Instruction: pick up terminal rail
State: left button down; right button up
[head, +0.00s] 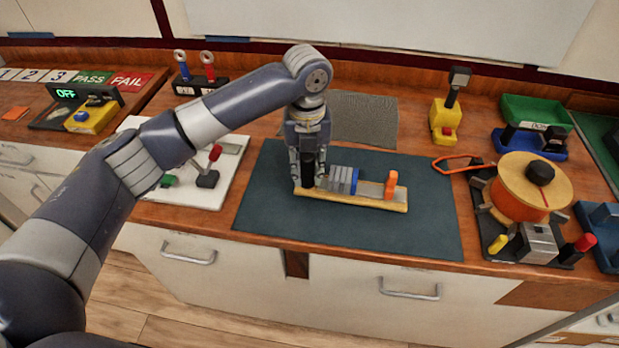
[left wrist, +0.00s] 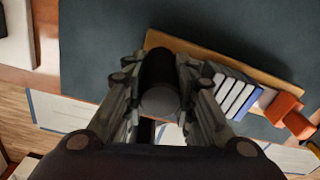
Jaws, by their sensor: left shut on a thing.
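The terminal rail (head: 375,203) is a long light-wood base on the dark green mat (head: 420,235). It carries grey blocks, a blue block, and an orange end piece (head: 390,184). A black upright cylinder (left wrist: 158,70) stands at its left end. My left gripper (head: 308,178) points down there, with its fingers shut on either side of this cylinder. In the left wrist view the wood base (left wrist: 225,61) runs behind the fingers to the right. I cannot tell whether the base touches the mat. My right gripper is not in view.
A white board with a red-knobbed lever (head: 214,153) lies left of the mat. An orange spool (head: 530,187) on a dark stand is to the right, with orange-handled pliers (head: 458,163) near it. A grey mesh pad (head: 365,118) lies behind. The mat's front and right are clear.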

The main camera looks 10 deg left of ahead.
pick_arm(q)
jog(key=s+d+r+b, duration=0.2)
jog(key=s, duration=1.4)
jog(key=shift+d, duration=0.3)
jog(key=shift+w, duration=0.2)
jog(key=shift+w+a+f, duration=0.15)
jog(key=shift+w+f, duration=0.1)
jog(key=shift+w, duration=0.6)
jog(key=shift+w+a+f, duration=0.15)
jog(key=shift+w+f, duration=0.05)
jog(key=shift+w, duration=0.7)
jog(key=shift+w+a+f, duration=0.15)
jog(key=shift+w+f, duration=0.1)
jog(key=shift+w, duration=0.6)
jog(key=shift+w+a+f, duration=0.25)
jog(key=shift+w+f, duration=0.25)
jog(key=shift+w, duration=1.25)
jog(key=shift+w+a+f, duration=0.3)
jog(key=shift+w+f, duration=0.15)
jog(key=shift+w, duration=1.25)
jog(key=shift+w+a+f, duration=0.25)
jog(key=shift+w+f, duration=0.25)
jog(key=shift+w, duration=1.25)
jog(key=shift+p, duration=0.5)
jog(key=shift+f, duration=0.1)
jog(key=shift+s+f+p, duration=0.1)
jog(key=shift+f+p, duration=0.1)
jog(key=shift+p, duration=0.2)
